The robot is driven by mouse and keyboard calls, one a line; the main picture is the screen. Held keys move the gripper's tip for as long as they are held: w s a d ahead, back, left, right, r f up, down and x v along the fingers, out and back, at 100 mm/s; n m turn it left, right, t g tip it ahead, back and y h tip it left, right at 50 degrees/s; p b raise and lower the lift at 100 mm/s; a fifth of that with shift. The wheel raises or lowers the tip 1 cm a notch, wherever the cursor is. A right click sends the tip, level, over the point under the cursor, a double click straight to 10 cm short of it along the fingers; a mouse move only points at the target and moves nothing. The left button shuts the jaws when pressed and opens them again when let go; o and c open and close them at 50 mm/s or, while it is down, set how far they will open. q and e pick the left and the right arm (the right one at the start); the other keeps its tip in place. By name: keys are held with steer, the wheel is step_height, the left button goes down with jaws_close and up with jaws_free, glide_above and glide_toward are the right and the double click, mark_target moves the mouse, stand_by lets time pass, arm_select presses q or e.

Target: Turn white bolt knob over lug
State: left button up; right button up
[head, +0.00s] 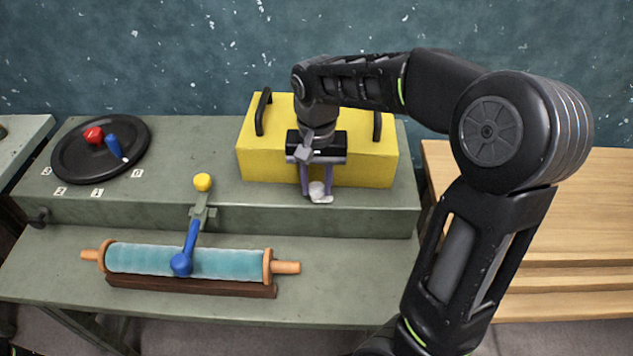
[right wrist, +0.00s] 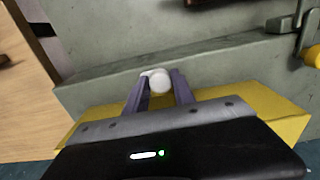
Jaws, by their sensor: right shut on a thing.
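The white bolt knob (head: 317,189) is at the lower front of the yellow box (head: 265,155), near the edge of the raised shelf. My right gripper (head: 316,193) comes down over the box, with its two purple fingers shut on the knob. In the right wrist view the white knob (right wrist: 160,81) sits between the fingertips. The bolt's shaft and the lug cannot be made out; the gripper hides much of that area. My left gripper is not in view.
The yellow box has two black handles. A wooden bench (head: 560,200) stands at right.

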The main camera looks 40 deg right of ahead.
steer(key=shift+n, duration=0.5)
jaws_close()
steer(key=n, duration=0.2)
steer(key=shift+n, duration=0.4)
steer(key=n, duration=0.4)
steer(key=shift+d+r+p, duration=0.1)
steer(key=shift+p, duration=0.2)
steer(key=n, duration=0.9)
steer(key=shift+w+p, duration=0.1)
steer(key=shift+p, duration=0.25)
steer(key=shift+n, duration=0.4)
steer(key=o, duration=1.1)
jaws_free()
